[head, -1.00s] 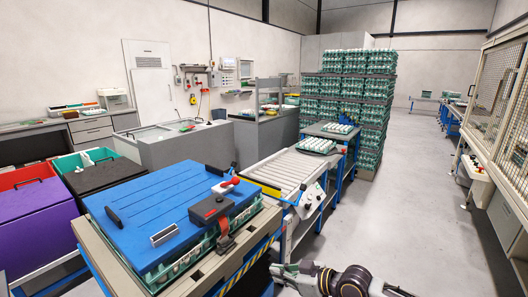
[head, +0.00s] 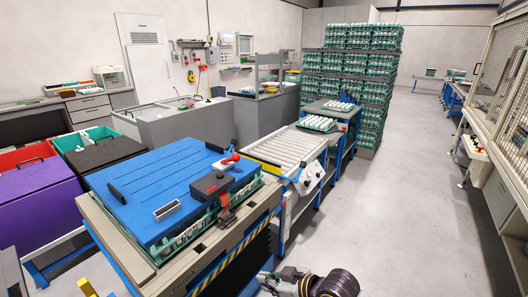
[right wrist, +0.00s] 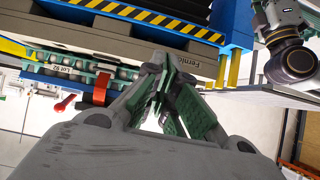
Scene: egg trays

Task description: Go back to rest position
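My right gripper (head: 268,281) is low at the bottom edge of the head view, in front of the pallet station and apart from it. In the right wrist view its green-padded fingers (right wrist: 172,82) come near each other at the tips. No object shows between them, but I cannot tell whether they are fully shut. My left gripper does not show. A dark arm joint (right wrist: 290,60) shows at the upper right of the wrist view.
A blue lid (head: 165,190) lies on egg trays on the pallet station, with a red-and-black strap device (head: 212,184) on its edge. Behind it are a roller conveyor (head: 290,146) and stacked egg trays (head: 350,60). The grey floor (head: 410,200) to the right is open.

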